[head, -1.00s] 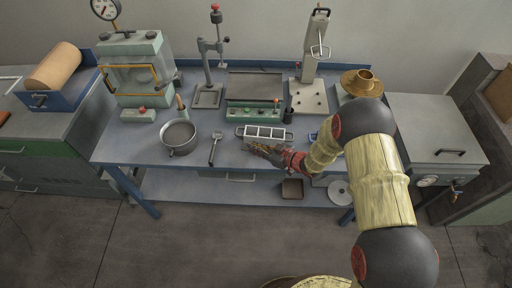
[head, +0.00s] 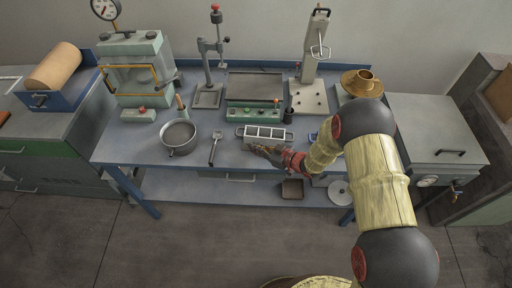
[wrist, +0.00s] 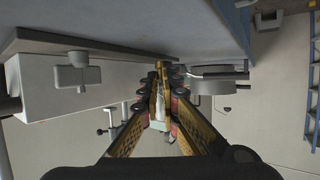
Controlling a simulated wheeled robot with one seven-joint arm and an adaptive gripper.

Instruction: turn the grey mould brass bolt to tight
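The grey mould (head: 265,136) is a pale, long block with a row of compartments and end handles, near the front of the blue bench. A pale block (wrist: 60,90) on the left of the wrist view appears to be its side. My gripper (head: 262,150) reaches in from the right, low at the mould's front. In the wrist view its fingers (wrist: 163,82) converge on a small brass piece (wrist: 160,68), apparently the bolt, and look closed on it. The head view hides the bolt behind my gripper, and its seating cannot be seen.
A saucepan (head: 179,136) and a small scoop-like tool (head: 216,147) lie left of the mould. Behind it stand a green control unit (head: 225,115) with a dark plate, and a dark cup (head: 288,116).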

